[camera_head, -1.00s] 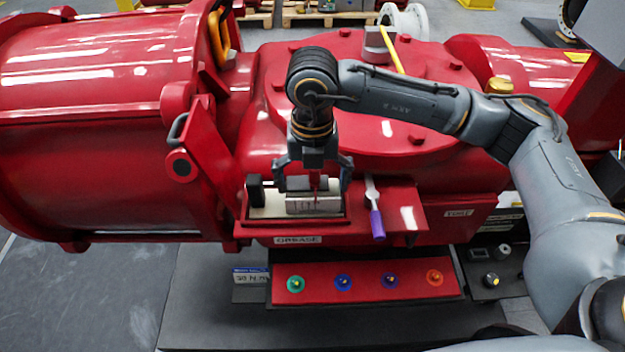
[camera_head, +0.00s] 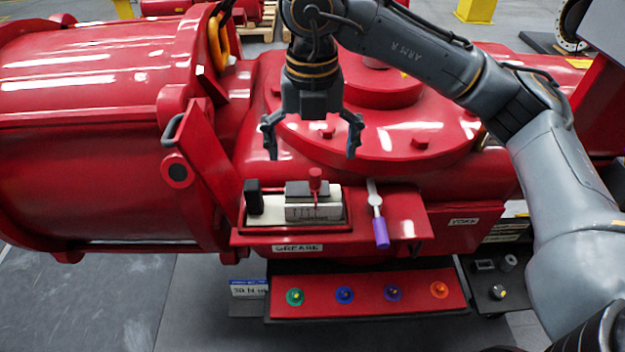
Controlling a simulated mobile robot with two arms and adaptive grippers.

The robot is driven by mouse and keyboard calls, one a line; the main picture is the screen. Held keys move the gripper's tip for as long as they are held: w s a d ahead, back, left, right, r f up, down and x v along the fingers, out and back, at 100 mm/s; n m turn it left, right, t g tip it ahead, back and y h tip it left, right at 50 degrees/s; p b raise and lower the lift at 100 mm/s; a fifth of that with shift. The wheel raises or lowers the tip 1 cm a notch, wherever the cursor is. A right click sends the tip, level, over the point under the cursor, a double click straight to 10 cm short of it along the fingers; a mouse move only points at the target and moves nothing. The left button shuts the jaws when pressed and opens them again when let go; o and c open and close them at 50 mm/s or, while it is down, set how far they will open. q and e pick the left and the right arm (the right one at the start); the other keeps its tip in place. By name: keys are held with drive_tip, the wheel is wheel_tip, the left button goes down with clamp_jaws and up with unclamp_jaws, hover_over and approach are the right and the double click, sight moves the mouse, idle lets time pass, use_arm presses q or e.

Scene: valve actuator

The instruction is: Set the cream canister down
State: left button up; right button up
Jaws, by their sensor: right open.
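My right gripper (camera_head: 311,150) is open and empty, pointing down above and behind the grease tray (camera_head: 298,247). A pale, cream-coloured block-like body (camera_head: 312,212), which I take for the cream canister, lies in this tray. It has dark marks on its front, a grey piece on top and a red knob (camera_head: 315,178) standing at its upper right. A black upright piece (camera_head: 254,196) stands at the tray's left end. The gripper's fingers are clear of all these parts. My left gripper is out of view.
A purple-handled tool (camera_head: 380,229) with a pale head lies right of the tray. The large red valve body (camera_head: 350,135) rises behind. Below, a red panel (camera_head: 367,300) carries several coloured round fittings. A red cylinder (camera_head: 90,130) fills the left.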

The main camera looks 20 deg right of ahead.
drive_tip(key=shift+r, duration=1.55)
